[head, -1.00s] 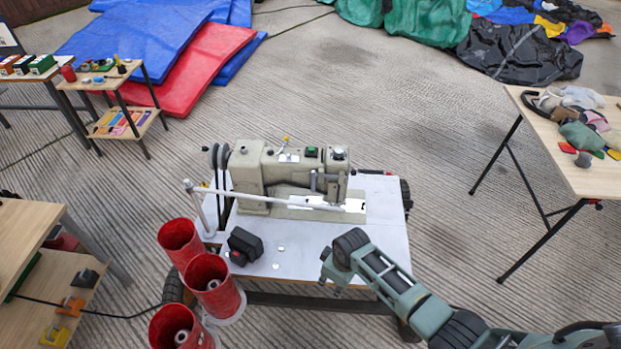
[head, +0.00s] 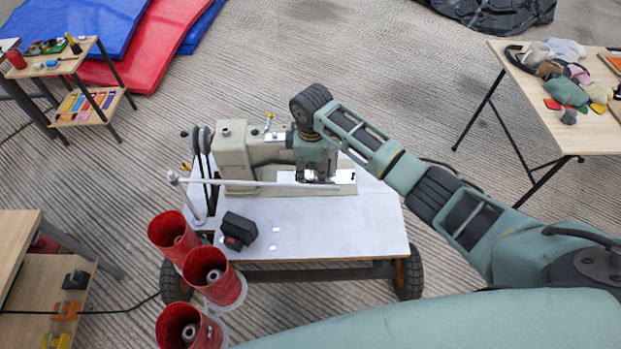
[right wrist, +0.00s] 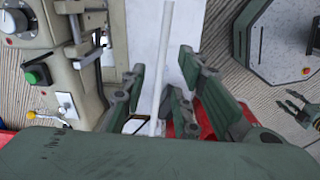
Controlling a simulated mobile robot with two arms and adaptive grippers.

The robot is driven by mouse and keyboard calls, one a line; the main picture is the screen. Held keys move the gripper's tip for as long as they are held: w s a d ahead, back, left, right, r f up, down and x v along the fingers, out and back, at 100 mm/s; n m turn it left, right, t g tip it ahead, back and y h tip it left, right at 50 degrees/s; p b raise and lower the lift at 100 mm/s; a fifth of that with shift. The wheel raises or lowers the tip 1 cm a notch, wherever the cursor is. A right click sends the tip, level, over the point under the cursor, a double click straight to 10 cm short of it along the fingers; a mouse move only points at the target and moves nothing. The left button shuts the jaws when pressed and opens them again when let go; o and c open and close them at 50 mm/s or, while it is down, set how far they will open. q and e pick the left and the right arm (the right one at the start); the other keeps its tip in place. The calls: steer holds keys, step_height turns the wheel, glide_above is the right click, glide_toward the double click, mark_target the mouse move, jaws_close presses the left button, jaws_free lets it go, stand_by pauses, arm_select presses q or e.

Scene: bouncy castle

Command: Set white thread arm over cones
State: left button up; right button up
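The white thread arm (head: 240,184) is a thin rod on a post at the left of the sewing machine (head: 236,155). It runs rightward along the machine's front, away from the cones. Three red cones (head: 173,237) (head: 214,277) (head: 187,327) stand at the table's front left. My right gripper (head: 316,178) is at the rod's right part. In the right wrist view the rod (right wrist: 163,60) passes between its open fingers (right wrist: 165,88), apart from both. My left gripper (right wrist: 297,108) shows small at that view's right edge, fingers spread and empty.
The white table top (head: 330,228) is mostly clear in front of the machine. A black box (head: 238,230) sits on it between the cones and the rod. Side tables stand at left (head: 25,225) and right (head: 500,70).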

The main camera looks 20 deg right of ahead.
mark_target(312, 186)
step_height(312, 186, down, 6)
steer(key=shift+d+f, duration=0.1)
steer(key=shift+f, duration=0.1)
jaws_close()
stand_by(0.4)
